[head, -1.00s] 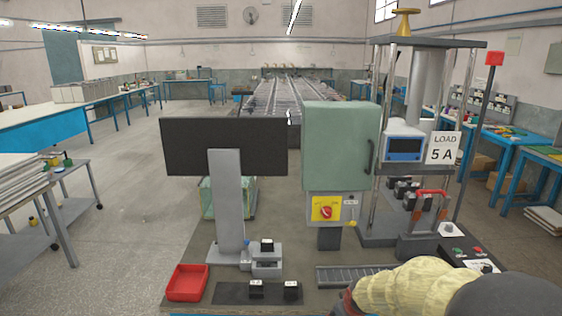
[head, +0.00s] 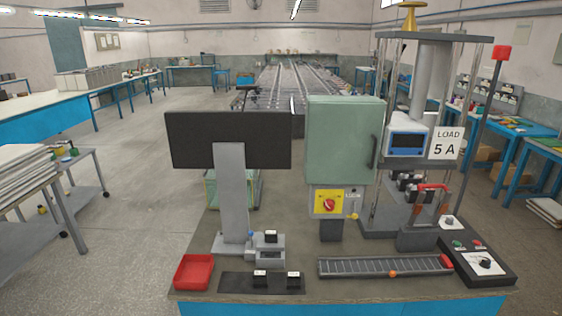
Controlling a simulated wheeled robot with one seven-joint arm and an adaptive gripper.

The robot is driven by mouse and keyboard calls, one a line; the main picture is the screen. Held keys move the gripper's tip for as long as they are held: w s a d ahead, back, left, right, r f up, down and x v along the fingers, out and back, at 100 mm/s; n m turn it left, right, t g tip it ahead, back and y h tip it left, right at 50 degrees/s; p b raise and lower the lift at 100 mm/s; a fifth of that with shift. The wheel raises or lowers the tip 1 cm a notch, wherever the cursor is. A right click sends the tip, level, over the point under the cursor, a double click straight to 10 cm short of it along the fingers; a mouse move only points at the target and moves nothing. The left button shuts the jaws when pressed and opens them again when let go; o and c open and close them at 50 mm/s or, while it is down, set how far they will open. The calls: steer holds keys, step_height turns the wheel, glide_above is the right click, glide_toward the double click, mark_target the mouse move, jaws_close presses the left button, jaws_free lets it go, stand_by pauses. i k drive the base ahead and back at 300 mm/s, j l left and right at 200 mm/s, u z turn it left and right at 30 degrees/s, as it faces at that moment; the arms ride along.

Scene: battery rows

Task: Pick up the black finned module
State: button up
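Small black blocks with white tops are in view; I cannot make out fins on any of them, so I cannot tell which is the black finned module. One block (head: 260,281) and a second block (head: 293,281) stand apart on a black mat (head: 230,284) at the front of the bench. A third block (head: 271,236) sits on a grey fixture (head: 267,256) behind the mat. Several dark blocks (head: 408,184) are inside the press frame at right, partly hidden. My gripper is not in view.
A red tray (head: 193,272) stands left of the mat. A grey ribbed track (head: 375,266) lies to its right, next to a black control box (head: 480,268). A monitor (head: 228,140), a green cabinet (head: 342,140) and the press stand behind. Bare bench shows between fixture and track.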

mark_target(270, 237)
steer(key=i+j, duration=0.15)
steer(key=j, duration=0.25)
steer(key=i+j, duration=0.15)
steer(key=j, duration=0.2)
steer(key=i+j, duration=0.2)
steer(key=j, duration=0.2)
steer(key=i+j, duration=0.15)
steer(key=j, duration=0.25)
steer(key=i+j, duration=0.15)
steer(key=j, duration=0.25)
steer(key=i+j, duration=0.15)
steer(key=j, duration=0.2)
steer(key=z, duration=0.05)
